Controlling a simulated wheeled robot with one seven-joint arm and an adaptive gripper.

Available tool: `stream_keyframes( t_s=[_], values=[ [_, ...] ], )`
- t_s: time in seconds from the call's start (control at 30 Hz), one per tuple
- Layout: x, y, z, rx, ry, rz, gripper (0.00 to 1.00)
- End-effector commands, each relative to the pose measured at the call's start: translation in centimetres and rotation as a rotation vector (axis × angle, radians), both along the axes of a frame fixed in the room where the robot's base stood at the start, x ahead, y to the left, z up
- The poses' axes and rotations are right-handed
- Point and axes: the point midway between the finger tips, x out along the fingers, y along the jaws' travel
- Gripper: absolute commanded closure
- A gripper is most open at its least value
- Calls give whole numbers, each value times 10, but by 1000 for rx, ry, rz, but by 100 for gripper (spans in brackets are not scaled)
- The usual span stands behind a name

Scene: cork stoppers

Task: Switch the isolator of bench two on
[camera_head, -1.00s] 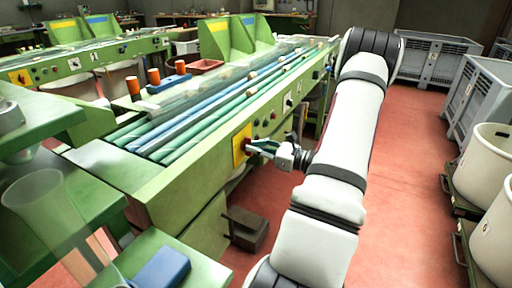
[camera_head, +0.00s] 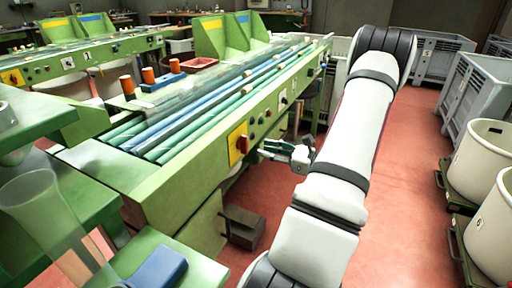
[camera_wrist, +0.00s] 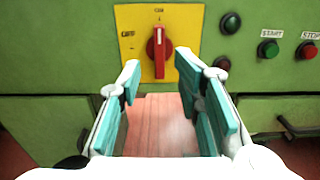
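The isolator is a yellow plate (camera_head: 238,145) on the green front panel of the near bench, with a red rotary handle (camera_wrist: 158,52). In the wrist view the handle stands upright, its top end towards the ON label; the OFF label is at the left. My gripper (camera_head: 264,150) is just to the right of the plate, apart from it. In the wrist view my gripper (camera_wrist: 157,78) is open and empty, its teal-padded fingers spread below and to either side of the handle. I cannot read the bench number in these views.
Green START (camera_wrist: 268,48) and red STOP (camera_wrist: 306,49) buttons are right of the plate. A dark box (camera_head: 243,228) stands on the floor below the bench. Pale tubs (camera_head: 483,155) and grey crates (camera_head: 480,95) are at the right. Red floor between is clear.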

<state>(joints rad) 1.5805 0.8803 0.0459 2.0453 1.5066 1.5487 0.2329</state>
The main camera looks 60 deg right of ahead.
Motion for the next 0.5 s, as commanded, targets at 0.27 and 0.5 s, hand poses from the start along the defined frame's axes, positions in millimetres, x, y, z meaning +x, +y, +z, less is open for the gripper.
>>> stream_keyframes(
  t_s=[0.27,0.5],
  values=[
    [-47,-4,0,0,0,-3,68],
    [-58,-5,0,0,1,-1,68]
  ],
)
